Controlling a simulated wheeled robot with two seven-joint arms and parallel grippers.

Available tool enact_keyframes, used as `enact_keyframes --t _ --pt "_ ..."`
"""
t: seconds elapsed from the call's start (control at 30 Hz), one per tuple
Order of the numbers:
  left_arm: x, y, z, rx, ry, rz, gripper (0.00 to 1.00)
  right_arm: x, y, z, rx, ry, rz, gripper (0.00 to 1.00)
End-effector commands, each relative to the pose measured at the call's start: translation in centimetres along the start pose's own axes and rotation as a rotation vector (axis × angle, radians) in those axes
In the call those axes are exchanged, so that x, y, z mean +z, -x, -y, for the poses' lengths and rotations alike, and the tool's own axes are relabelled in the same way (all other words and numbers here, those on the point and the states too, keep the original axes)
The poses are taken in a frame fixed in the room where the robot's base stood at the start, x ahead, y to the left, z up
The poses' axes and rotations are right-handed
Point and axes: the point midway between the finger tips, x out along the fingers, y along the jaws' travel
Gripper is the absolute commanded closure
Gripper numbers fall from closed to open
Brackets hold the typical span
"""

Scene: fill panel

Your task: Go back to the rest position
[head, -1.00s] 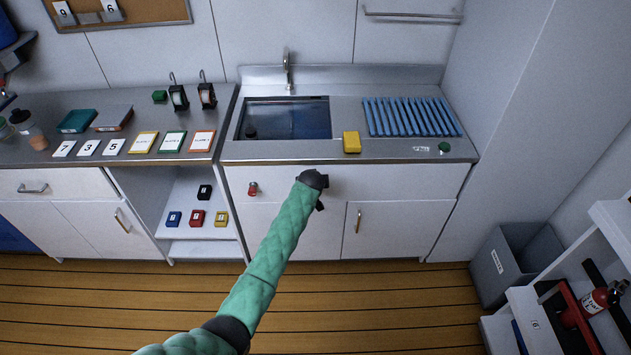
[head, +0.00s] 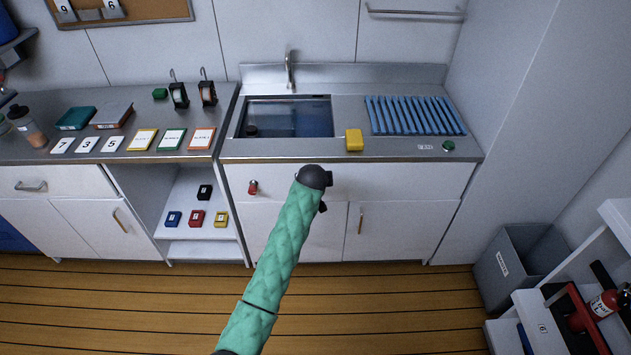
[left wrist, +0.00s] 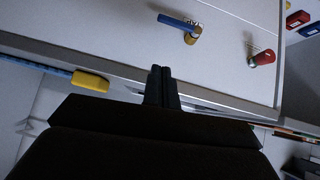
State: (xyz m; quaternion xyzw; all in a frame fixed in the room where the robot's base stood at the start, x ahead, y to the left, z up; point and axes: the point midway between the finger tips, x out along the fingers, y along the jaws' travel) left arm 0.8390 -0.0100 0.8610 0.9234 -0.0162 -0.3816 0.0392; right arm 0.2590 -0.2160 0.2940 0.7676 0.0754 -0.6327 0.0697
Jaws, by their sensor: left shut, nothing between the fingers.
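My left arm reaches in from the bottom of the head view. Its dark wrist end (head: 315,178) is in front of the white cabinet below the sink counter; the fingers are mostly hidden there. In the left wrist view my left gripper (left wrist: 161,76) is shut and empty, with its two dark fingertips together near the counter edge. My right gripper is not in view.
The sink (head: 288,118) and counter lie beyond the arm, with a yellow block (head: 354,140) near the front edge. A red fitting (head: 253,188) is on the cabinet front. A grey bin (head: 520,265) stands at right. The wooden floor (head: 120,300) is clear.

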Motion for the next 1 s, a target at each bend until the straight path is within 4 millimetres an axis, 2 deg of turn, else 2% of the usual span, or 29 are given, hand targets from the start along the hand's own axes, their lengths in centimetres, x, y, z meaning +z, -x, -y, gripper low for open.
enact_keyframes --t 0.5,0.73,0.8,0.87,0.9,1.0 --pt "0.0 0.0 0.0 0.000 -0.005 0.000 1.00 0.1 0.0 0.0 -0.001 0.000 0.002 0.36" --pt "-0.8 -0.1 -0.7 0.036 -0.127 -0.051 1.00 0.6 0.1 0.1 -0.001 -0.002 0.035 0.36" --pt "-0.9 -0.7 -1.2 0.066 -0.184 -0.076 1.00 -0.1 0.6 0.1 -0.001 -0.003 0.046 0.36" --pt "-0.8 -1.8 -0.8 0.087 -0.226 -0.098 1.00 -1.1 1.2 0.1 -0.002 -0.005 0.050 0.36" --pt "-0.3 -2.8 0.2 0.094 -0.251 -0.106 1.00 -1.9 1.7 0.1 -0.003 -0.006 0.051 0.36" --pt "2.7 -4.5 1.9 0.101 -0.271 -0.090 1.00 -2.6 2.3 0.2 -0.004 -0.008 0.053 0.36"
